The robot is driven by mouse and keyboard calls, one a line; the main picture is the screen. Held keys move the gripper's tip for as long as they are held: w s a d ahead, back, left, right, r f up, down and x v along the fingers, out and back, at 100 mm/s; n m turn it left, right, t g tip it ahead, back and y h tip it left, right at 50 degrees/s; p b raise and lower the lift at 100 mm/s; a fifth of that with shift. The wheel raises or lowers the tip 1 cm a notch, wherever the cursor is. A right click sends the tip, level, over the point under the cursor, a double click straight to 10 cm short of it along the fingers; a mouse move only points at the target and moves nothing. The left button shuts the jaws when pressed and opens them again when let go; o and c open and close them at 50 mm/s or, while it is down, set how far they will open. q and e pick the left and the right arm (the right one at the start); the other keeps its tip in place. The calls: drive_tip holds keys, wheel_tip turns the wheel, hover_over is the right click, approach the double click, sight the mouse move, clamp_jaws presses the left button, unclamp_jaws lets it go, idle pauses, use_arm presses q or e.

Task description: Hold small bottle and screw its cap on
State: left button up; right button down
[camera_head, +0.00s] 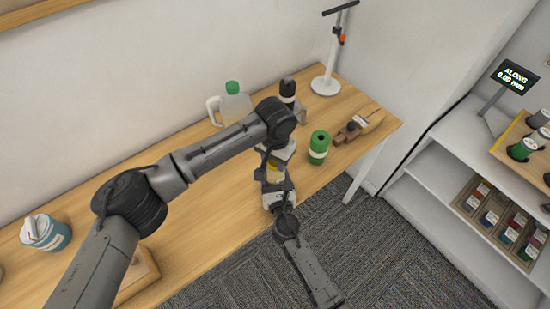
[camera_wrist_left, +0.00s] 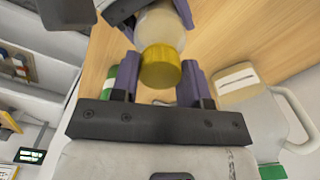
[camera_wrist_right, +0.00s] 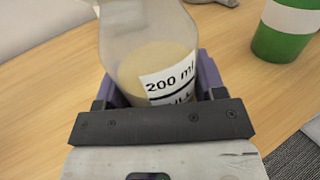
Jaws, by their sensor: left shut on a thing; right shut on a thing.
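The small bottle (camera_wrist_right: 150,40) is clear, with pale contents and a "200 ml" label. My right gripper (camera_wrist_right: 158,85) is shut on its body from both sides. The yellow cap (camera_wrist_left: 160,66) sits between the purple fingers of my left gripper (camera_wrist_left: 158,80), which is shut on it. In the left wrist view the cap is right at the bottle's end, in line with it; I cannot tell whether they are threaded together. In the head view both grippers meet above the table's front edge, and my left arm partly hides the bottle (camera_head: 273,172).
A green-capped jug (camera_head: 232,105), a dark-topped bottle (camera_head: 287,90) and a white stand (camera_head: 325,84) are behind. A teal-labelled tub (camera_head: 46,233) is at left.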

use_arm(q)
drive_tip(key=o, duration=1)
drive_tip(key=shift+o, duration=0.2)
wheel_tip(320, 180, up, 12)
use_arm(e)
drive_tip(key=shift+c, duration=0.7)
unclamp_jaws()
use_arm(q)
drive_tip(key=shift+r+p, duration=0.7)
drive_tip(key=shift+p, duration=0.05)
use_arm(e)
drive_tip(key=s+d, duration=0.2)
drive_tip(key=s, duration=1.1)
drive_tip(key=shift+s+d, duration=0.25)
drive_tip(key=shift+s, duration=0.1)
